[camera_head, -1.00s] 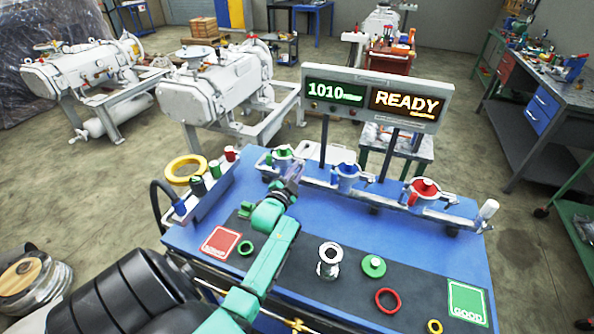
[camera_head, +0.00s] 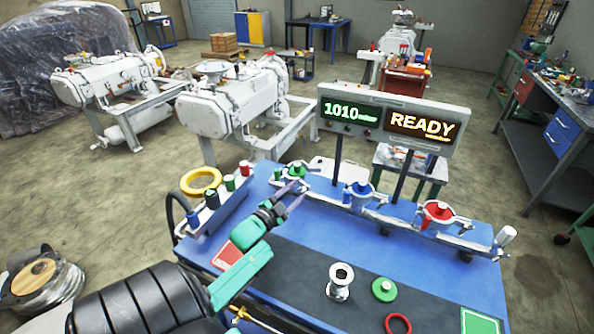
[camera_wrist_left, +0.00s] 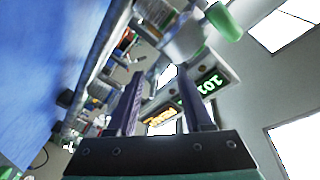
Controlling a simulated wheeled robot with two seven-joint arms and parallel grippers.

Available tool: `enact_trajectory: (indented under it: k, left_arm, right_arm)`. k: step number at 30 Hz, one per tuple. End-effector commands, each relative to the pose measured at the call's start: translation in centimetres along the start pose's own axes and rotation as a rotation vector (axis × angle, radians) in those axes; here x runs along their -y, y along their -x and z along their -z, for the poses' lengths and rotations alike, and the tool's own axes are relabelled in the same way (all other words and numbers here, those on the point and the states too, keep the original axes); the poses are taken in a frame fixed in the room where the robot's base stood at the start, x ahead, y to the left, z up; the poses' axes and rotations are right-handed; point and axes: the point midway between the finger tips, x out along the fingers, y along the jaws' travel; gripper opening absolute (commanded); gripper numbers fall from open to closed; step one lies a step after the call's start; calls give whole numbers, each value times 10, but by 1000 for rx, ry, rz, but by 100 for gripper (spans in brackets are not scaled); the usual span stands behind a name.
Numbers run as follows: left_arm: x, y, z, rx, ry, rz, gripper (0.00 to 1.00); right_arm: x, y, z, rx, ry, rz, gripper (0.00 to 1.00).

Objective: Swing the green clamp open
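The green clamp (camera_head: 296,171) sits at the left end of the metal rail at the back of the blue bench. My left gripper (camera_head: 295,194) is just in front of it, with fingers parted and nothing seen between them. In the left wrist view the two dark fingers (camera_wrist_left: 160,85) stand apart. A blurred green part (camera_wrist_left: 224,22) on a pale metal body shows beyond them at the upper right, and it looks clear of the fingers. The head view does not show whether a finger touches the clamp. My right gripper is out of view.
A blue clamp (camera_head: 359,190) and a red clamp (camera_head: 438,212) stand farther right on the rail. The display panel (camera_head: 388,120) stands behind it on posts. A metal fitting (camera_head: 339,281), a green cap (camera_head: 384,289) and a red ring (camera_head: 398,324) lie on the dark mat.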

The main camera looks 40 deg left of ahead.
Motion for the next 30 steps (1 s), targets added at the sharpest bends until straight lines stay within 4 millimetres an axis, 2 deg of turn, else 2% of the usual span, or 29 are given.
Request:
enact_trajectory:
  k: [7,11,14,21,24,27,30]
  left_arm:
    - [-2,2,0,1,0,-3,50]
    - [-4,14,-2,2,2,-4,50]
    - [-4,36,-3,4,0,-5,50]
    - [-4,107,-5,6,2,-5,50]
    - [-2,129,-5,5,2,-3,50]
    - [-1,142,-4,4,2,-2,50]
    - [0,147,-2,1,1,-1,50]
  right_arm:
    - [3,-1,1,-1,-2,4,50]
    - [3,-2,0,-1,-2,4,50]
    - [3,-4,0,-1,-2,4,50]
    - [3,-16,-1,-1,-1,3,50]
    - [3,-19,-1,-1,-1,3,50]
    - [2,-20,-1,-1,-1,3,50]
    - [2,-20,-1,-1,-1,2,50]
